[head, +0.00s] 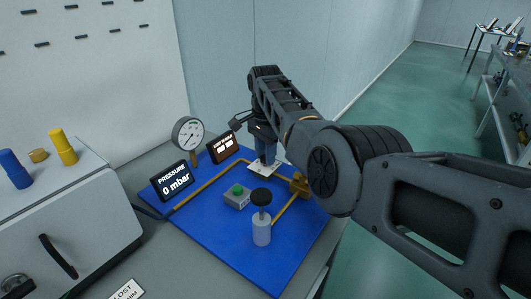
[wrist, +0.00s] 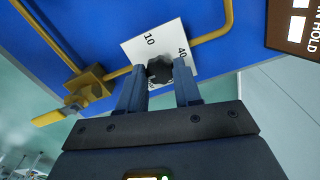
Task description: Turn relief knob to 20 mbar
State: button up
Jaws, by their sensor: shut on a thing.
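The relief knob (wrist: 158,68) is black and lobed, on a white dial plate (wrist: 135,48) marked 10 and 40 in the wrist view; other marks are partly hidden. My gripper (wrist: 160,78) has one finger on each side of the knob and is shut on it. In the head view my gripper (head: 264,163) points down at the dial plate (head: 256,168), and the knob is hidden. The pressure display (head: 174,181) reads 0 mbar. A round gauge (head: 188,134) stands behind it. I cannot tell which mark the knob points to.
A green button box (head: 237,197), a black-topped grey cylinder (head: 262,230), yellow pipes (head: 213,180) and a brass valve (head: 299,184) surround the dial. A grey cabinet (head: 100,205) stands at left.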

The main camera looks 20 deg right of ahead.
jog(key=o, duration=1)
jog(key=shift+o, duration=0.2)
jog(key=shift+r, duration=3.9)
